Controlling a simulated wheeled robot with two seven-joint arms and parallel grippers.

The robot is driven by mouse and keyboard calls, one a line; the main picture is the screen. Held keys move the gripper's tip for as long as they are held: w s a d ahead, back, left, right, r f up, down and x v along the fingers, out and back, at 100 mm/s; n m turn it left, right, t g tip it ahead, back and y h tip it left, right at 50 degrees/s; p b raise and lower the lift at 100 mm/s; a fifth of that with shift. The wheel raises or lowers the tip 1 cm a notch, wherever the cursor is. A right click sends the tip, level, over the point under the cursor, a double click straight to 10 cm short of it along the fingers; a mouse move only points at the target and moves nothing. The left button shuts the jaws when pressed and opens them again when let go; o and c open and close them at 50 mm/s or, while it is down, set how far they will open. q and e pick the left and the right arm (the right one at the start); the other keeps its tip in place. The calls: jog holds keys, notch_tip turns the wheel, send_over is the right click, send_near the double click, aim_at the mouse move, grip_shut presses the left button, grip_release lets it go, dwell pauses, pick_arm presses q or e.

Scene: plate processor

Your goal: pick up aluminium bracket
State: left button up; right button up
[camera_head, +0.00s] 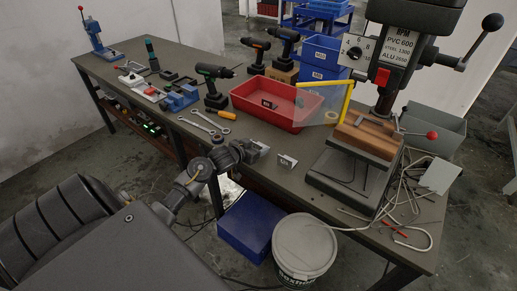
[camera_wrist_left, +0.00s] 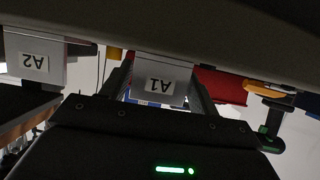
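A small grey aluminium bracket (camera_head: 287,162) stands on the dark table in the head view. In the left wrist view, a grey bracket labelled A1 (camera_wrist_left: 166,80) is between the two dark fingers of my left gripper (camera_wrist_left: 163,82). The fingers lie close along both its sides; whether they press on it is unclear. A bracket labelled A2 (camera_wrist_left: 34,60) stands apart at the left of that view. In the head view my left gripper (camera_head: 251,149) is low at the table's front edge, left of the visible bracket. My right gripper is not in view.
A red bin (camera_head: 272,118) stands behind the gripper, with wrenches (camera_head: 204,121) and power drills nearby. A drill press (camera_head: 345,183) with loose cables is on the right. A white bucket (camera_head: 304,245) and blue box (camera_head: 250,224) are below the front edge.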

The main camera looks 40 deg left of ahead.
pick_arm(q)
jog(key=c, duration=0.7)
jog(key=shift+r, duration=0.15)
